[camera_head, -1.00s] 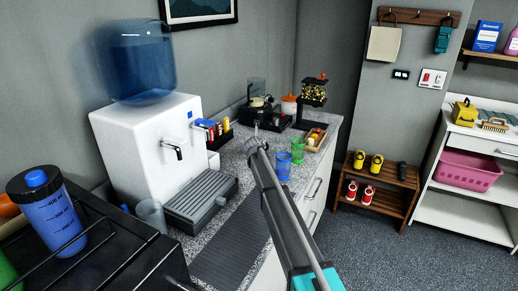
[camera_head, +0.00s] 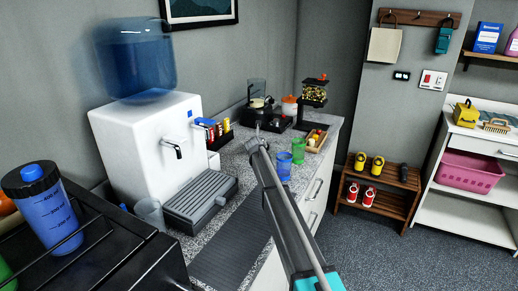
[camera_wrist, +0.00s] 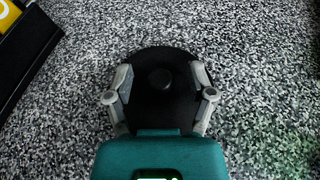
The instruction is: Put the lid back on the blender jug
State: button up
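The blender lid (camera_wrist: 160,62) is a black disc with a round knob (camera_wrist: 160,79) in its middle. It lies on the speckled counter in the wrist view. My gripper (camera_wrist: 162,84) is over the lid, with its two grey fingers spread apart on either side of the knob and clear of it. In the head view my gripper (camera_head: 256,136) is small, low over the counter, and the lid cannot be made out there. A clear jug (camera_head: 257,88), which looks like the blender jug, stands behind my gripper at the back of the counter, its lower part partly hidden.
Blue (camera_head: 283,166) and green (camera_head: 298,150) cups stand right of my arm. A water cooler (camera_head: 145,140) fills the left. A yellow-topped dark holder (camera_wrist: 12,45) is near the lid.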

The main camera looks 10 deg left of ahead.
grip_shut()
jog(key=shift+r, duration=0.15)
jog(key=shift+r+p, duration=0.85)
jog(key=shift+p, duration=0.15)
jog(key=s+d+r+p, duration=0.2)
jog(key=s+r+p, duration=0.3)
jog(key=s, duration=0.1)
jog(key=s+d+r+p, duration=0.3)
jog(key=s+r+p, duration=0.3)
jog(key=s, duration=0.1)
jog(key=shift+d, duration=0.25)
jog(key=shift+r, duration=0.1)
